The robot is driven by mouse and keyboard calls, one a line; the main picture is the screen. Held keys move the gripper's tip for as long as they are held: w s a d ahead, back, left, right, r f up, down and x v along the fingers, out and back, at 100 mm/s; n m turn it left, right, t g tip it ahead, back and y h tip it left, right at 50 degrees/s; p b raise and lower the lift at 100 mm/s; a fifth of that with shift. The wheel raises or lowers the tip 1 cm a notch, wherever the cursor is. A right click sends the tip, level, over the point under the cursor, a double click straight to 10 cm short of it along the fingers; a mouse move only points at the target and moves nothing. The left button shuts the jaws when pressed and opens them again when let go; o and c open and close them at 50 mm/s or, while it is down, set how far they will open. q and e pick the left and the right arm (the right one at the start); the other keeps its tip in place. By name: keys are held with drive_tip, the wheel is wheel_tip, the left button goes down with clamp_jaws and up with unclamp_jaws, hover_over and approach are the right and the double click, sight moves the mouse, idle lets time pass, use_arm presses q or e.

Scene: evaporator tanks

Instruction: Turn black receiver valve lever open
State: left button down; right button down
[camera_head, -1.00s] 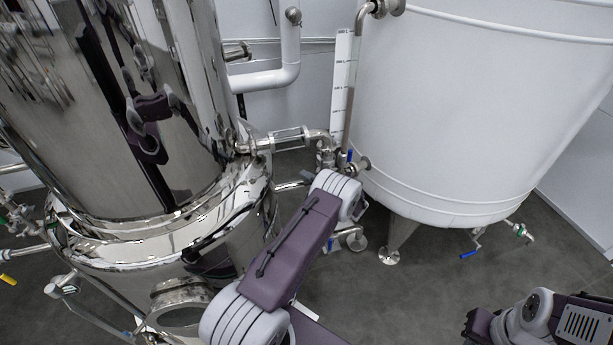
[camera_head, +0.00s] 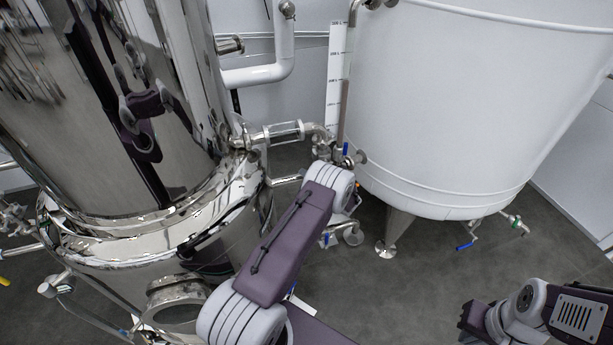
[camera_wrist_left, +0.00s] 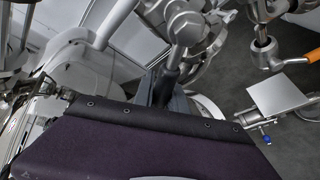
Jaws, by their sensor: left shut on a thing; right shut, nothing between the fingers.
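The black receiver valve lever (camera_wrist_left: 173,72) shows in the left wrist view, running down from a round metal valve fitting (camera_wrist_left: 187,28). My left gripper (camera_wrist_left: 170,98) is shut on its lower end, which the fingers and the gripper body partly hide. In the head view my left arm reaches in between the steel tank and the white tank, and hides this gripper and the lever. My right gripper (camera_head: 474,318) is at the lower right of the head view, shut and away from the valves; its fingers are hard to make out.
The polished steel tank (camera_head: 110,130) fills the left, close to my left arm. The white tank (camera_head: 450,110) stands at the right on legs. A blue-handled valve (camera_head: 466,245) hangs below it. An orange handle (camera_wrist_left: 300,60) is right of the lever. Grey floor (camera_head: 420,280) is clear between.

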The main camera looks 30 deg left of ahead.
use_arm(q)
drive_tip(key=c, duration=1.3)
unclamp_jaws()
drive_tip(key=shift+c, duration=0.2)
drive_tip(key=p+v, duration=0.1)
drive_tip(key=v, duration=0.8)
drive_tip(key=shift+p, duration=0.35)
drive_tip(key=shift+c, duration=0.3)
